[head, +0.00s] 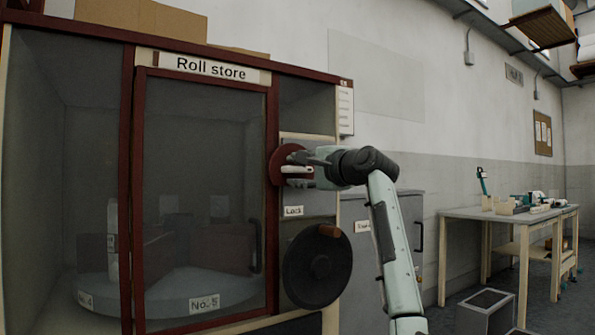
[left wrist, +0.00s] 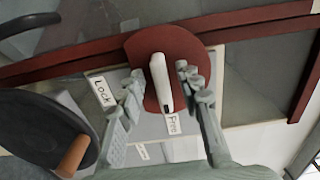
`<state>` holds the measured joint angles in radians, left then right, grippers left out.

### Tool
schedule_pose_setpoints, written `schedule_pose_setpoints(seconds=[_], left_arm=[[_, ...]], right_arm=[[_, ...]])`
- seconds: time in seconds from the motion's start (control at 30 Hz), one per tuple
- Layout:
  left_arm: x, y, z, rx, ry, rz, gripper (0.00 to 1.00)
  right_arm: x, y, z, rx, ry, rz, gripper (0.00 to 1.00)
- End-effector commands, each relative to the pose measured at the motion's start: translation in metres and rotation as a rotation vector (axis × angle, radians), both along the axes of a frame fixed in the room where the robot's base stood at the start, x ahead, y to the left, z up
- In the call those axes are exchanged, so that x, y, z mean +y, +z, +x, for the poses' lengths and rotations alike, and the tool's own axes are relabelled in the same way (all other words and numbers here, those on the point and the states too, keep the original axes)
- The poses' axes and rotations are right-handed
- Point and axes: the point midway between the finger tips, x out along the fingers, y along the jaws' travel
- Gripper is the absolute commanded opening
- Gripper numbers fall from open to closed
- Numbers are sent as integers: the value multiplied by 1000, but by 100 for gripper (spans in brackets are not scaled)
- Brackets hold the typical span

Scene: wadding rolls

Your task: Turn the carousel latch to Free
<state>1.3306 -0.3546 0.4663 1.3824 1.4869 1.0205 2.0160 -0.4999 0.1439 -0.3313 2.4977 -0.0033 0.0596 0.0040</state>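The carousel latch is a white lever on a dark red round plate (head: 275,163) on the front of the roll store. In the left wrist view the white lever (left wrist: 161,82) lies on its red plate (left wrist: 190,50), its end at the Free label (left wrist: 172,124). The Lock label (left wrist: 101,90) is off to the left there; in the head view Lock (head: 293,211) is below the plate. My left gripper (left wrist: 163,80) is open, with one finger on each side of the lever and gaps visible. In the head view my left gripper (head: 300,165) hides part of the latch. My right gripper is not in view.
Below the latch is a black handwheel (head: 317,268) with a wooden knob. The glazed door (head: 205,150) shows the round carousel (head: 150,290) behind it. A grey cabinet (head: 410,210) stands to the right, then a workbench (head: 480,213) and a dark box on the floor (head: 485,312).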

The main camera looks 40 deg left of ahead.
Motion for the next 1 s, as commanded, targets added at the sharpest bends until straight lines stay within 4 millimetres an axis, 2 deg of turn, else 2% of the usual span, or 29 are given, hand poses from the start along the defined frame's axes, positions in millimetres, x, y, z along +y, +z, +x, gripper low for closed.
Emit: schedule_pose_setpoints(seconds=[0.17, 0.27, 0.7, 0.83, 1.0], left_arm=[[-1, 1, 0, 1, -1, 1, 34], [-9, 1, -3, 0, -2, 2, 34], [-88, 0, -36, 0, 0, 3, 34], [-103, 1, -43, 0, 0, 2, 34], [-111, 0, -46, 0, 0, 0, 34]], right_arm=[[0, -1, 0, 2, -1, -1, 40], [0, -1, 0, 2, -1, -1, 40], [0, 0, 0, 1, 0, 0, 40], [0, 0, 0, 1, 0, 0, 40], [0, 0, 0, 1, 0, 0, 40]])
